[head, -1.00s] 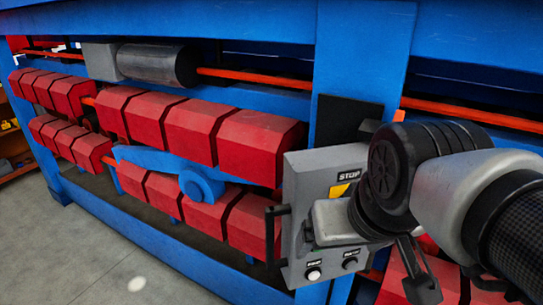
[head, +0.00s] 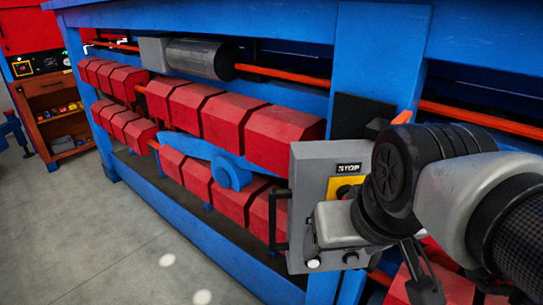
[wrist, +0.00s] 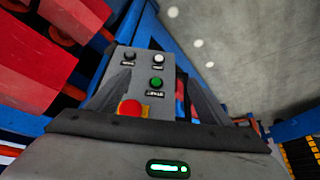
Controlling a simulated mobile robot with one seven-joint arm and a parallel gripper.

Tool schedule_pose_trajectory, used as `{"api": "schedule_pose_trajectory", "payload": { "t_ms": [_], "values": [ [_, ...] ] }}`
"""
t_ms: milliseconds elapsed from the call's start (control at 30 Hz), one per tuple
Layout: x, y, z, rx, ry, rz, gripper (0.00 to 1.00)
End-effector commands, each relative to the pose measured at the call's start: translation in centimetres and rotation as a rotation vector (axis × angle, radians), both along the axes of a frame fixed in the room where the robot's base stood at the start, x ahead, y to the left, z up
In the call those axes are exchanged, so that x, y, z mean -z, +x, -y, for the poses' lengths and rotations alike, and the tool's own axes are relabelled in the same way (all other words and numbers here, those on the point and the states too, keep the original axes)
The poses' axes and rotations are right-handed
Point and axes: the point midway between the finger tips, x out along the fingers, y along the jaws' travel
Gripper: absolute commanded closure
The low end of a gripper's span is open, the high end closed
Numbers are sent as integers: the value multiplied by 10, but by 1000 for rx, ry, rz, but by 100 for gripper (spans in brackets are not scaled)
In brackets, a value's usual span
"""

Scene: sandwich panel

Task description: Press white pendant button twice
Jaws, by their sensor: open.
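The grey pendant box (head: 306,185) stands in front of the blue frame in the head view, with a STOP label on its upper part. Its white button (head: 313,264) is low on the face and also shows in the wrist view (wrist: 158,58), beside a black button (wrist: 129,57). A green button (wrist: 156,83) and a red stop button (wrist: 130,107) lie nearer the hand. My gripper (wrist: 158,88) is open and empty, its two fingers on either side of the panel in the wrist view. Finger contact with the box cannot be told. In the head view my arm hides part of the box.
A blue press frame (head: 375,60) with rows of red blocks (head: 285,138) stands behind and left of the box. A black handle (head: 272,225) sticks out at the box's left edge. Grey floor (head: 95,235) is clear at left. A red cabinet (head: 30,28) stands far left.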

Motion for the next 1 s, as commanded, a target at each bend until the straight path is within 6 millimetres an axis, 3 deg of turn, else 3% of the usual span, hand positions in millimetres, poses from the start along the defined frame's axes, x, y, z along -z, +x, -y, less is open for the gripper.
{"api": "schedule_pose_trajectory", "payload": {
  "t_ms": [67,400,1000],
  "values": [
    [0,0,0,0,0,0,41],
    [0,0,0,0,0,0,99],
    [0,0,0,0,0,0,100]
  ]
}}
